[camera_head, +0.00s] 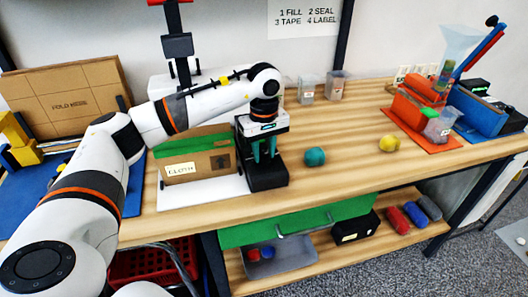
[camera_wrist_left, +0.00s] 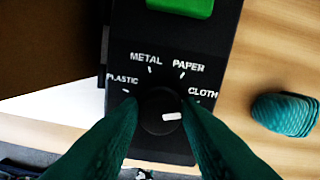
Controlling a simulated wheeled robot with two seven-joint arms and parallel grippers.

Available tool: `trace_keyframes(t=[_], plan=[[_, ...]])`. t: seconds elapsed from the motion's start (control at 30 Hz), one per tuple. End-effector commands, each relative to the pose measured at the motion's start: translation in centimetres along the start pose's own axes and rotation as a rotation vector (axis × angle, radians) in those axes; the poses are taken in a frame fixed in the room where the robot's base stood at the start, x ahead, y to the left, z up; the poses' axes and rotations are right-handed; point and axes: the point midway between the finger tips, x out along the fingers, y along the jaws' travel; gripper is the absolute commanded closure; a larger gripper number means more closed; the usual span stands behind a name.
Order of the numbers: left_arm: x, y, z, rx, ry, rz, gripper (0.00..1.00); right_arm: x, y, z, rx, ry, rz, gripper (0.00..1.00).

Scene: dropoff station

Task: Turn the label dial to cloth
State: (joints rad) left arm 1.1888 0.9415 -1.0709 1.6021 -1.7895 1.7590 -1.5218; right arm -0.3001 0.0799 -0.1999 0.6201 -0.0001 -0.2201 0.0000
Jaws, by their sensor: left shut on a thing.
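The label machine (camera_head: 268,177) is a black box beside the cardboard carton on the bench. In the left wrist view, its round black dial (camera_wrist_left: 158,117) is ringed by the words PLASTIC, METAL, PAPER and CLOTH (camera_wrist_left: 202,92). The dial's white mark points right, towards the CLOTH side and slightly below its tick. My left gripper (camera_head: 263,155) reaches down over the machine. Its green fingers (camera_wrist_left: 160,106) are shut on the dial, one on each side. The lower part of the dial is partly hidden between them. My right gripper is out of view.
The cardboard carton (camera_head: 205,164) stands close left of the machine on a white board. A teal roll (camera_head: 315,156) and a yellow one (camera_head: 390,144) lie to its right. Clear bins stand behind; an orange tray (camera_head: 422,130) is at far right. Bare bench lies between.

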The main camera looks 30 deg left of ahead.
Motion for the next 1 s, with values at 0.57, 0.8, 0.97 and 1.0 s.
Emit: trace_keyframes(t=[0.57,0.8,0.97,1.0], plan=[[-0.19,-0.05,0.09,0.056,-0.003,-0.004,0.92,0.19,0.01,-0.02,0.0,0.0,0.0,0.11],[-0.15,-0.04,0.07,0.055,-0.002,-0.003,0.48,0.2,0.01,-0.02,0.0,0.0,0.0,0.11],[-0.08,-0.02,0.04,0.055,-0.001,-0.001,0.48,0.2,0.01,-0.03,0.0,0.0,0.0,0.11],[-0.07,-0.02,0.04,0.055,-0.001,-0.001,0.48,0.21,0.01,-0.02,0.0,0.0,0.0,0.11]])
